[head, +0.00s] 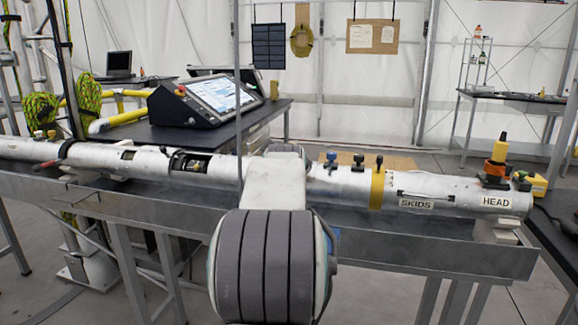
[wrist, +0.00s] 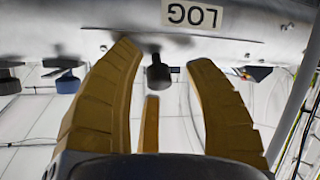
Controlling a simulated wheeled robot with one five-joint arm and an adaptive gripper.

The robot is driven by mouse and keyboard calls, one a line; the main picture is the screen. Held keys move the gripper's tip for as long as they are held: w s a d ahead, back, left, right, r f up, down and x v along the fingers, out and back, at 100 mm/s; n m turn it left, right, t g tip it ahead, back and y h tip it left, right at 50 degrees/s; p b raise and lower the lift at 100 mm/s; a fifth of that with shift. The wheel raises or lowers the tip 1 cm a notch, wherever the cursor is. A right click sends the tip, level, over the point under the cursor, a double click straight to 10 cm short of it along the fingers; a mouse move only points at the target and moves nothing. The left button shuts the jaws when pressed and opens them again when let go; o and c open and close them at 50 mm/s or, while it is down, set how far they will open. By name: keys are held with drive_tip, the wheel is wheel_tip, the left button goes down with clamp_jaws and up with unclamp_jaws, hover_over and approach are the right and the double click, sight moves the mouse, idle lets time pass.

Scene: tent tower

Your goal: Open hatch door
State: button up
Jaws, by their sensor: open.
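A long silvery tube (head: 340,184) lies across a metal stand in the head view; its lower side (wrist: 60,25) fills the top of the wrist view. A black knob (wrist: 158,74) sticks out from the tube beside an upside-down LOG label (wrist: 192,14). My gripper (wrist: 163,56) is open, with its tan fingers on either side of this knob; I cannot tell whether they touch it. A thin seam on the tube near the knob may be the hatch door's edge. In the head view my arm hides the gripper and this knob.
A blue knob (wrist: 68,82) and another dark knob (wrist: 8,82) stand beside the left finger. A thin grey pole (head: 238,90) rises near my arm. A console (head: 205,98) stands behind the tube; a yellow-topped fitting (head: 500,152) sits at its right end.

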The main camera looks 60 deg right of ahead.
drive_tip(key=shift+r, duration=0.1)
clamp_jaws()
drive_tip(key=shift+r+p, duration=0.2)
drive_tip(key=shift+p, duration=0.2)
